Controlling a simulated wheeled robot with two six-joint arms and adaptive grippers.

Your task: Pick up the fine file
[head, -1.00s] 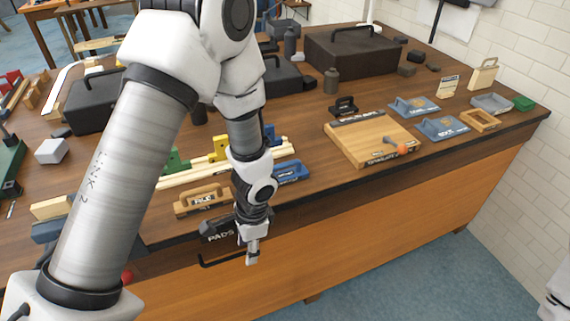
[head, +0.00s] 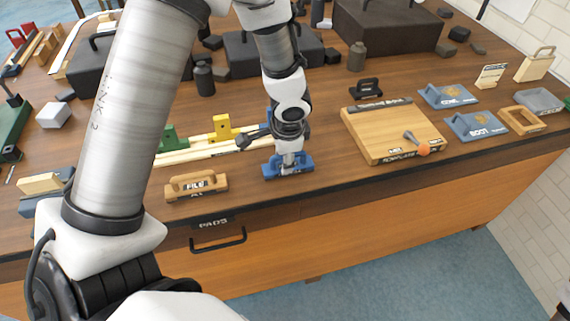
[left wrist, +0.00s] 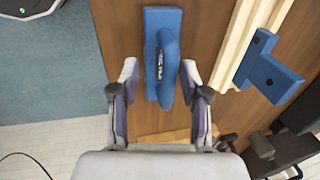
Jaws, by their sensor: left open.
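A blue handled block (head: 270,169) with a small label lies near the front edge of the bench; I cannot read the label. My left gripper (head: 288,164) is over it, pointing down. In the left wrist view the blue block (left wrist: 158,17) lies between the two open fingers of my left gripper (left wrist: 159,68), one on each side of its handle, with a gap visible on both sides. A light wooden handled block marked FILE (head: 196,186) sits to the left on the bench. My right gripper is out of view.
Pale wooden rails (head: 183,157) with a yellow block (head: 223,128) and a green block (head: 169,138) lie behind the blue block. Dark cases (head: 250,55) fill the back. A PADS drawer handle (head: 218,242) is below the edge.

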